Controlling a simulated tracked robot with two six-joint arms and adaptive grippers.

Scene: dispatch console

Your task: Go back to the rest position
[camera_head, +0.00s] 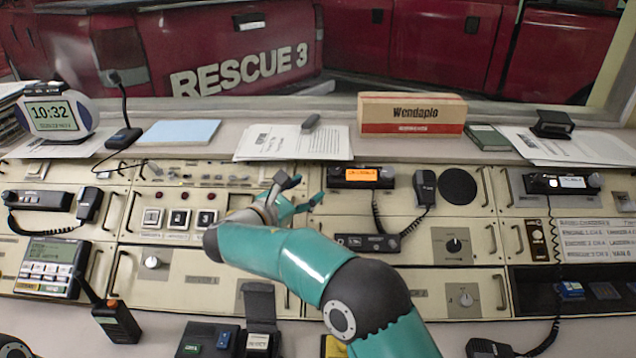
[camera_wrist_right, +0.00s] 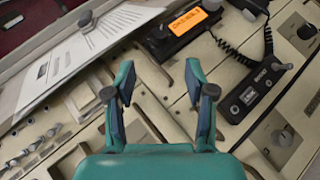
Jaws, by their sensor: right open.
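My right arm, teal with dark joints, reaches in from the bottom right of the head view. Its gripper (camera_head: 302,190) is over the middle of the console (camera_head: 215,290), in front of the paper sheets. In the right wrist view the two fingers (camera_wrist_right: 160,88) stand apart, with nothing between them and console panels behind. The panel right under the gripper is partly hidden by the arm.
An orange-lit radio unit (camera_head: 360,177) and its corded handset (camera_head: 424,188) are just right of the gripper. Paper sheets (camera_head: 300,143) and a box (camera_head: 412,113) lie on the ledge behind. A handheld radio (camera_head: 116,322) stands at the front left.

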